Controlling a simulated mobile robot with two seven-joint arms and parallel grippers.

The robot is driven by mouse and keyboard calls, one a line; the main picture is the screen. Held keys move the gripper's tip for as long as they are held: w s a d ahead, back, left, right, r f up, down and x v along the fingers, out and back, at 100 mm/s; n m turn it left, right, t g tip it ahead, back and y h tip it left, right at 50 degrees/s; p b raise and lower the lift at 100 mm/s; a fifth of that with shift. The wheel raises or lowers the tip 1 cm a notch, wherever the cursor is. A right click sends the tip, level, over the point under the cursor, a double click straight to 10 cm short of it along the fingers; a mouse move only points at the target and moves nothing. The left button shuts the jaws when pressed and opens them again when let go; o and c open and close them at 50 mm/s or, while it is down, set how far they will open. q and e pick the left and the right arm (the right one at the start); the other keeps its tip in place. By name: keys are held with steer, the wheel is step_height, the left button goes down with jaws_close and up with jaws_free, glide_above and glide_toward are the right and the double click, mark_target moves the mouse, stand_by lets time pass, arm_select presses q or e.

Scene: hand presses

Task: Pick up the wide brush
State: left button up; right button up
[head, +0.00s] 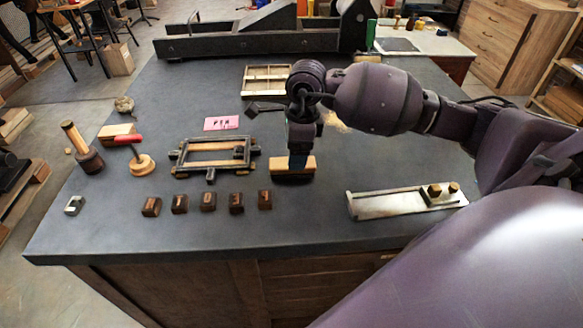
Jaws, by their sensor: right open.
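A wide block with a light wooden top and a dark lower part, which looks like the wide brush (281,166), lies on the dark bench top near the middle of the head view. My right gripper (298,160) points down directly over it, with its fingertips at the wooden top. The jaws are open. The gripper hides part of the top, and I cannot tell whether the fingers touch it. My left gripper is not in view.
A framed wooden form (216,155) stands left of the brush, with several dark type blocks (208,202) in front. A metal composing tray (400,204) lies to the right. The front bench strip is clear.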

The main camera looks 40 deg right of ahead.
steer(key=shift+w+a+f, duration=0.1)
steer(key=shift+w+f, duration=0.1)
steer(key=shift+f, duration=1.15)
steer(key=shift+w+a+f, duration=0.1)
steer(key=shift+w+f, duration=0.05)
steer(key=shift+f, duration=1.2)
steer(key=c, duration=1)
